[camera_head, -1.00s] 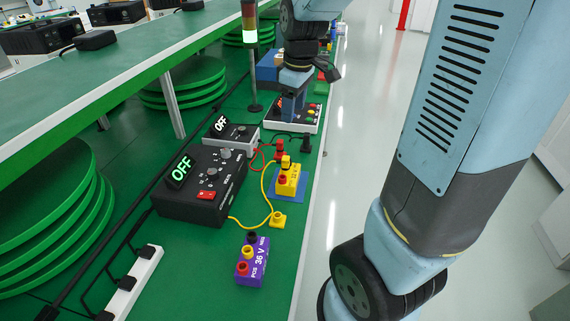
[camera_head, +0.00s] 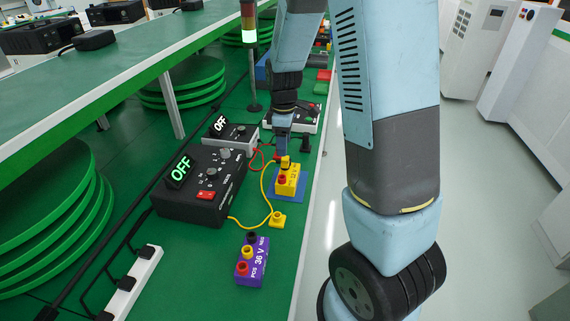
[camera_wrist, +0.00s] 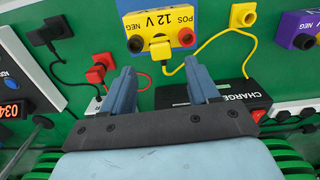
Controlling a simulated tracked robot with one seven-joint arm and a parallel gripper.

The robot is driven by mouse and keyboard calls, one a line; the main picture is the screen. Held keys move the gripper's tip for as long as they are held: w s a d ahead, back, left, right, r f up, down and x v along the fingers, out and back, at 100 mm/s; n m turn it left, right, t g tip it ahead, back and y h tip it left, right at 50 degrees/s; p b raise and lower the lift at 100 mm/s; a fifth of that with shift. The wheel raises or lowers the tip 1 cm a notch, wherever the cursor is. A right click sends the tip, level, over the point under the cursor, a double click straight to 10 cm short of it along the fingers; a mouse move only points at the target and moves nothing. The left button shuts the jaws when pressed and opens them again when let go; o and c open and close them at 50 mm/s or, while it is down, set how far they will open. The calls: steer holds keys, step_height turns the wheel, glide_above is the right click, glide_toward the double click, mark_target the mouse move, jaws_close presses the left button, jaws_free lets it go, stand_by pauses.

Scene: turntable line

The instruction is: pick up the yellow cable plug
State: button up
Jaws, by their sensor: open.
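A yellow cable plug (camera_head: 278,220) lies on the green table in the head view, on a yellow cable; it also shows at the top of the wrist view (camera_wrist: 243,14). Another yellow plug (camera_wrist: 160,48) sits at the yellow 12 V block (camera_wrist: 160,17), between its black and red sockets. In the head view this block (camera_head: 290,183) stands on a blue pad. My gripper (camera_head: 283,150) is just behind the block, pointing down, and partly hides the area there. In the wrist view, my gripper (camera_wrist: 162,72) is open and empty, its fingertips apart, on either side of the block's plug in the picture.
A red plug (camera_wrist: 100,68) and a black plug (camera_wrist: 50,32) lie left in the wrist view. A black charger (camera_head: 205,187) stands left of the block, and a purple 36 V block (camera_head: 252,262) stands nearer. A signal lamp post (camera_head: 251,70) rises behind. Bare table lies around the purple block.

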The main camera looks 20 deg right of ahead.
mark_target(285, 159)
steer(key=shift+s+d+f, duration=0.1)
steer(key=shift+s+f, duration=0.05)
steer(key=shift+f, duration=3.35)
steer(key=c, duration=1)
steer(key=shift+r, duration=0.5)
step_height(285, 159, up, 3)
steer(key=shift+f, duration=0.2)
steer(key=s+r, duration=0.3)
steer(key=s, duration=0.1)
steer(key=s+r, duration=0.3)
steer(key=s, duration=0.2)
steer(key=s+r, duration=0.3)
steer(key=s, duration=0.2)
steer(key=shift+d+r, duration=0.15)
steer(key=shift+r, duration=0.1)
